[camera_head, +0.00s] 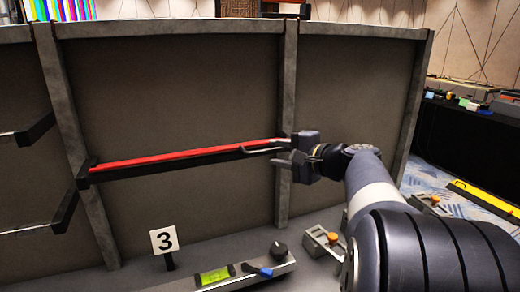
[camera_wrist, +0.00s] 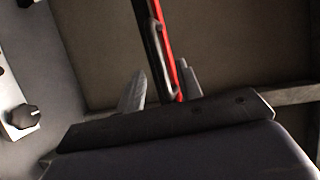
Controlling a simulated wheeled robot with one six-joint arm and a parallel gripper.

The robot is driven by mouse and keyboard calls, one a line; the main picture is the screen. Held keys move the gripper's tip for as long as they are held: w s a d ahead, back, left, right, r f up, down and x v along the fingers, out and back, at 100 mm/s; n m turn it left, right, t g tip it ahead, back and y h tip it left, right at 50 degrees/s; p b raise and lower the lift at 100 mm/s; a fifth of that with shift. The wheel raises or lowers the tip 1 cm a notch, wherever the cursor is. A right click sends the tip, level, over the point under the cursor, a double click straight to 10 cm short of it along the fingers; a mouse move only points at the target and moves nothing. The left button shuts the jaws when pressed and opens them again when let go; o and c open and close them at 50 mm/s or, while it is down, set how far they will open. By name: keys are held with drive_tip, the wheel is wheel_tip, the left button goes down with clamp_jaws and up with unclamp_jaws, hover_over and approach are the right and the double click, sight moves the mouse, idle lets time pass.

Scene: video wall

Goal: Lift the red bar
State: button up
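The red bar (camera_head: 185,154) runs across the middle panel of the wall, on a black rail, rising slightly to the right. It also shows in the wrist view (camera_wrist: 166,42), running up from my gripper. A thin metal handle (camera_wrist: 157,38) is fixed along the black rail near the bar's right end. My gripper (camera_head: 280,155) is at that right end. In the wrist view, its fingers (camera_wrist: 160,84) stand apart, one on each side of the rail and bar. Contact is not visible, and the bar's very end is hidden by my gripper.
Upright grey posts (camera_head: 286,90) divide the panels. A dark table (camera_head: 465,135) with small objects stands at right.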

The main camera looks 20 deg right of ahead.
sight(261, 152)
drive_tip(key=x, duration=0.6)
drive_tip(key=shift+w+f+p, duration=0.1)
drive_tip(key=shift+w+p, duration=0.05)
drive_tip(key=shift+p, duration=0.15)
clamp_jaws()
drive_tip(key=shift+f, duration=0.15)
